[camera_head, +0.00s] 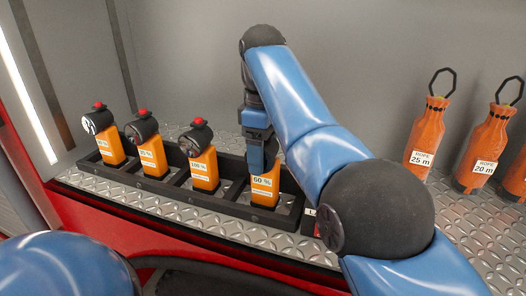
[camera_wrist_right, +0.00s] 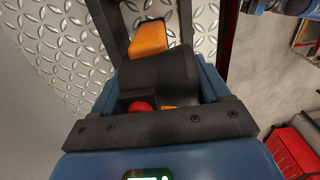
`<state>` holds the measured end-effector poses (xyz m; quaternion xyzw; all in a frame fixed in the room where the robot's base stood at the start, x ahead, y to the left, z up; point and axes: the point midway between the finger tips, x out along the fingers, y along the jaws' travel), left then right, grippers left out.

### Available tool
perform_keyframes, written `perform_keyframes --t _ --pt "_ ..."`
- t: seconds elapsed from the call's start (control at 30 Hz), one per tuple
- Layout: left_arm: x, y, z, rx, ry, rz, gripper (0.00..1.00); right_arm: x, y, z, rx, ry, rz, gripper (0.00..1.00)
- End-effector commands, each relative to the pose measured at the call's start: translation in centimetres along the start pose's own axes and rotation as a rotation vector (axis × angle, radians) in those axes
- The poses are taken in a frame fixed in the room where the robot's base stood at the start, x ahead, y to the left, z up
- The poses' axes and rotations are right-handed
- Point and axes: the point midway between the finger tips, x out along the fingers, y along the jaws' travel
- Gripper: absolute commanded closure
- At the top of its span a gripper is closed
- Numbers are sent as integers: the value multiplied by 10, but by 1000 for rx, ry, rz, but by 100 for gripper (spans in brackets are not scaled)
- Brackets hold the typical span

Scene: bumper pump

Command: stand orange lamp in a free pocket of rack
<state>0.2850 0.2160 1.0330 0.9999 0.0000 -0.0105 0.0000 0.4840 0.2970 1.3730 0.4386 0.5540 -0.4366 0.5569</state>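The black rack (camera_head: 178,192) stands on the tread-plate shelf. Several orange lamps with black heads and red knobs are in it: one at the left end (camera_head: 111,148), a second (camera_head: 152,158), and a third labelled 100 % (camera_head: 204,170). The orange lamp labelled 60 % (camera_head: 265,186) is upright at the rack's right end pocket. My right gripper (camera_head: 262,160) points down over its head. In the right wrist view, the fingers press either side of the black head (camera_wrist_right: 155,75), with the red knob between them. Whether the lamp's base touches the pocket floor is hidden. My left gripper is out of view.
Orange rope bags labelled 25 m (camera_head: 425,140) and 20 m (camera_head: 485,150) stand to the right, with another at the picture's edge. A grey wall (camera_head: 190,60) rises behind the rack. The red shelf edge (camera_head: 130,222) runs in front.

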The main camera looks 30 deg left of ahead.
Motion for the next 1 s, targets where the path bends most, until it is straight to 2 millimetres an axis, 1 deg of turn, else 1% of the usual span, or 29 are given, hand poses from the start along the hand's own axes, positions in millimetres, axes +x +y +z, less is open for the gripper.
perform_keyframes --t 0.03,0.13,0.17,0.43,0.63,0.77,1.0 --pt "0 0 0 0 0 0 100 0 0 0 0 0 0 16" --pt "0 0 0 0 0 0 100 0 0 0 0 0 0 1" --pt "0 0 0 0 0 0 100 0 0 0 0 0 0 0" --pt "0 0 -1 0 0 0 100 -1 0 0 0 0 0 0" --pt "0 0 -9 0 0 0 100 -9 0 0 0 0 0 0" --pt "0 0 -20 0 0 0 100 -21 0 0 0 1 1 0" --pt "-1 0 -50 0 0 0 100 -50 0 0 0 0 0 0"
